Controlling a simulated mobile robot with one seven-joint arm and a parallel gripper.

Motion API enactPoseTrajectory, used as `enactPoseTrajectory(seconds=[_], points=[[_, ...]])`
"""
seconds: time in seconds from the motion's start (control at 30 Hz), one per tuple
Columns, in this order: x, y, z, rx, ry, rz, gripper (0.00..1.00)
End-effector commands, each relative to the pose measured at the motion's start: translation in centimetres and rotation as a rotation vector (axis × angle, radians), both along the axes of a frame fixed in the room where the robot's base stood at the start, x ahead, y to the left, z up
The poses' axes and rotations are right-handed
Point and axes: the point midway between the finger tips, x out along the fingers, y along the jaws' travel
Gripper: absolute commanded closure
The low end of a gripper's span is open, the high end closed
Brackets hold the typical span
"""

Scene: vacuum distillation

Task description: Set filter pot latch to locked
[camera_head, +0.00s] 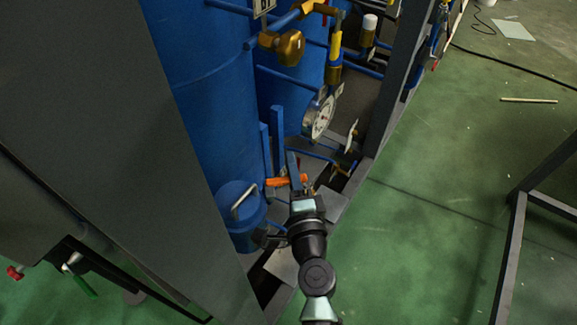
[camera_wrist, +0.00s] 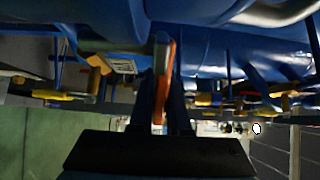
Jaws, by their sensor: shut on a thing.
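The filter pot (camera_head: 240,222) is a small blue lidded vessel with a pale metal handle on top, low in front of the tall blue tank in the head view. An orange lever (camera_head: 280,182), which appears to be the pot's latch, juts out to the right just above the lid. My gripper (camera_head: 295,178) is at the lever, right of the pot. In the wrist view the orange lever (camera_wrist: 165,75) stands between the two dark fingers of my gripper (camera_wrist: 162,100), which are shut on it. Part of the lever is hidden behind the fingers. The latch's locked or unlocked setting cannot be told.
A tall blue tank (camera_head: 205,90) and a pressure gauge (camera_head: 319,117) stand close behind. A brass-coloured valve (camera_head: 289,47) is higher up. A large grey panel (camera_head: 110,150) fills the left. Green floor (camera_head: 430,190) is open to the right, with a dark metal frame (camera_head: 511,250) beyond.

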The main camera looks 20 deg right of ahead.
Motion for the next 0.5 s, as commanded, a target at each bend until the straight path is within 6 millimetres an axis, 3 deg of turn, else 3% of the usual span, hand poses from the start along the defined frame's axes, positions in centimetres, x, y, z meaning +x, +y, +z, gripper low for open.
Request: enactPoseTrajectory(seconds=[0.13,0.17,0.3,0.5], points=[[0.00,0.17,-0.07,0.001,0.001,0.004,1.00],[0.00,0.17,-0.07,0.001,0.001,0.004,0.80],[0.00,0.14,-0.05,0.001,0.001,0.004,0.55],[0.00,0.11,-0.03,0.001,0.001,0.003,0.55]])
